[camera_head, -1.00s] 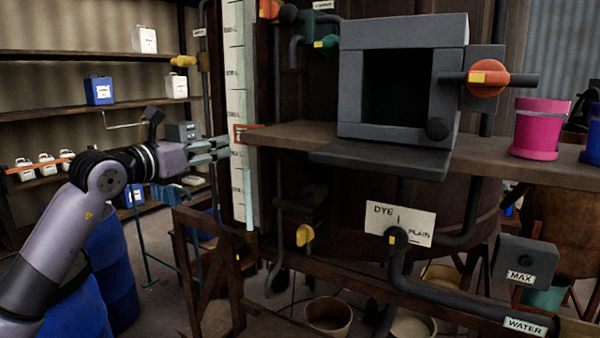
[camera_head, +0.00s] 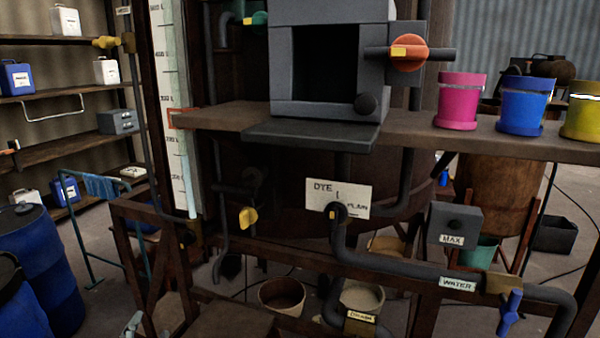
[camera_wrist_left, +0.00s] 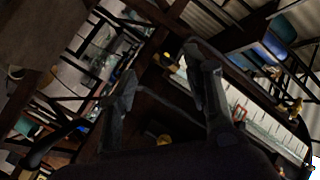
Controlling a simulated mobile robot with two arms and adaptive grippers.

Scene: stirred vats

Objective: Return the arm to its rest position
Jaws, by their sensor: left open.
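My left gripper (camera_head: 132,324) shows only as a small grey piece at the bottom edge of the head view, left of the middle. The rest of my left arm is out of that view. In the left wrist view the two dark fingers of my left gripper (camera_wrist_left: 163,88) stand apart, with nothing between them. The tall white gauge (camera_wrist_left: 262,118) lies slanted on the right of the wrist view. The gauge also stands upright at the left in the head view (camera_head: 172,85). My right gripper is not seen.
A wooden shelf (camera_head: 220,118) carries a grey box (camera_head: 335,12) and pink (camera_head: 460,100), blue (camera_head: 523,105) and yellow buckets. Blue barrels (camera_head: 35,250) stand at the left. Pipes, a wooden frame and floor buckets (camera_head: 282,296) crowd the space below the shelf.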

